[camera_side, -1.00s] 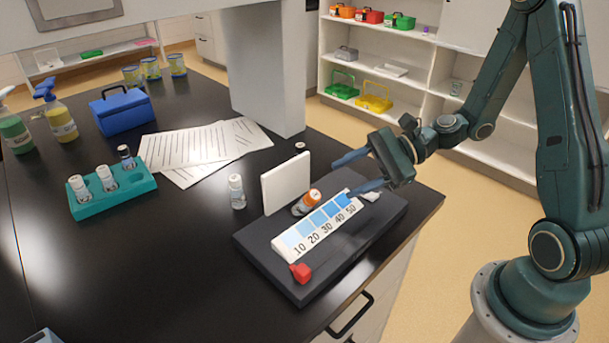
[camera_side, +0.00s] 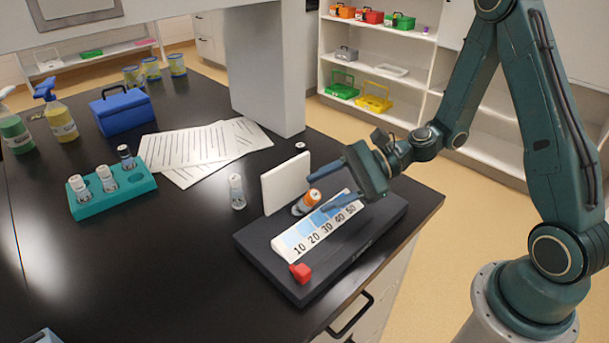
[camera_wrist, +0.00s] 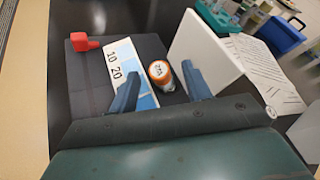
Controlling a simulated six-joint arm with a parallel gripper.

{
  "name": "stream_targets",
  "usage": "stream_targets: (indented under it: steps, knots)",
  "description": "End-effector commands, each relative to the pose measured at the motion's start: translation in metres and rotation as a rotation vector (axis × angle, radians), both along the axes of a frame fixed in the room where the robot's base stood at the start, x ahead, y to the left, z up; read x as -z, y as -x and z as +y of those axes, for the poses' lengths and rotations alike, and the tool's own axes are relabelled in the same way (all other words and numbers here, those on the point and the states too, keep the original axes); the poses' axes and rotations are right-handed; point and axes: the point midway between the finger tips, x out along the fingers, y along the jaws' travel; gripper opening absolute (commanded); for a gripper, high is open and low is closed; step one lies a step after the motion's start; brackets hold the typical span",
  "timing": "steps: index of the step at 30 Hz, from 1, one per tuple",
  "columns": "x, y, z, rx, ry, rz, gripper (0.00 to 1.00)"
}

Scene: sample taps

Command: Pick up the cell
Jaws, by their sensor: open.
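The cell (camera_side: 306,205) is a small clear vial with an orange cap. It stands at the back of the dark base, between the white panel and the blue number scale (camera_side: 302,242). In the wrist view the cell (camera_wrist: 161,74) shows between the two blue fingers, cap toward the camera, with a marking on top. My gripper (camera_side: 318,194) is open and empty, its fingers reaching over the base close to the cap. In the wrist view my gripper (camera_wrist: 160,70) has a finger on each side of the cell, with gaps. I cannot tell the exact height.
The white panel (camera_side: 285,183) stands upright close behind the cell. A red tap handle (camera_side: 300,272) is on the base's (camera_side: 335,265) front corner. A clear vial (camera_side: 237,192) stands left of the panel. A teal rack (camera_side: 112,194) holds 3 vials.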

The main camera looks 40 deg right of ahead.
Motion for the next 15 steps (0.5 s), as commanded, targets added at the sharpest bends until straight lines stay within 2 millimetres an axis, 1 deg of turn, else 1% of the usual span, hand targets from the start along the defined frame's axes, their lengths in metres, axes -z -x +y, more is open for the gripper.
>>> stream_targets:
  steps: [1, 6, 10, 15]
  knots:
    - [0.003, -0.001, 0.005, -0.004, -0.001, 0.002, 0.49]
    - [0.008, -0.008, 0.017, -0.002, 0.000, 0.002, 0.49]
    - [0.010, -0.011, 0.021, 0.000, 0.001, 0.002, 0.49]
    - [0.010, -0.012, 0.022, 0.001, 0.001, 0.001, 0.49]
